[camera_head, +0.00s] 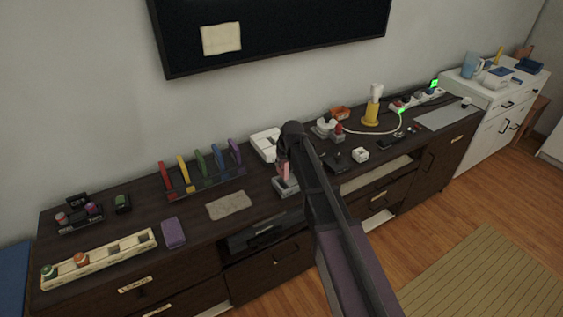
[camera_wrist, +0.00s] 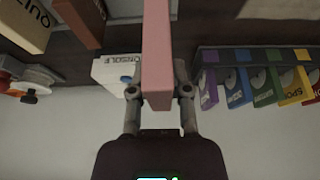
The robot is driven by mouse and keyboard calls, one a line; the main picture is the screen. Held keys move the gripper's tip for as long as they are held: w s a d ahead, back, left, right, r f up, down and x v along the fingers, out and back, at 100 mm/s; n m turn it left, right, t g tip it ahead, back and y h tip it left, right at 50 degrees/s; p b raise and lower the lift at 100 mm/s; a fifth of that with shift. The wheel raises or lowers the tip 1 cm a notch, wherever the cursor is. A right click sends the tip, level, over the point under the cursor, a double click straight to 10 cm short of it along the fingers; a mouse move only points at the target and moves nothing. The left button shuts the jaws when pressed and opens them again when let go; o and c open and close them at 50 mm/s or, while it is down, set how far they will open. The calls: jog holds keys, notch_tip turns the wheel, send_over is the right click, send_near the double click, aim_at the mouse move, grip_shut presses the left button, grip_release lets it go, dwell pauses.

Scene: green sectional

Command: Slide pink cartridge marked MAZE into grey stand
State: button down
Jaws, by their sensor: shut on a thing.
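The pink cartridge (camera_head: 286,169) is upright between the fingers of my gripper (camera_head: 283,161), over the dark cabinet top. The grey stand (camera_head: 287,188) is directly below it in the head view. The cartridge's lower end meets the stand in the picture, but I cannot tell whether it is in the slot or just above. In the wrist view the pink cartridge (camera_wrist: 157,50) runs down between both fingers of my gripper (camera_wrist: 159,88), which is shut on it. No MAZE lettering is readable on the visible face. The stand is not clearly visible in the wrist view.
A rack of coloured cartridges (camera_head: 203,186) stands left of the stand, and a white console (camera_head: 265,144) is behind it. A grey cloth (camera_head: 229,205) lies to the left at the front. A small white block (camera_head: 360,155) and dark items are at right.

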aim_at(281, 175)
jog(key=shift+f+b, duration=1.2)
jog(key=shift+f, duration=0.3)
jog(key=shift+f+b, duration=2.3)
dwell(1.4)
jog(key=c, duration=0.5)
grip_release()
jog(key=shift+r, duration=0.2)
notch_tip(281, 175, up, 10)
jog(key=p, duration=1)
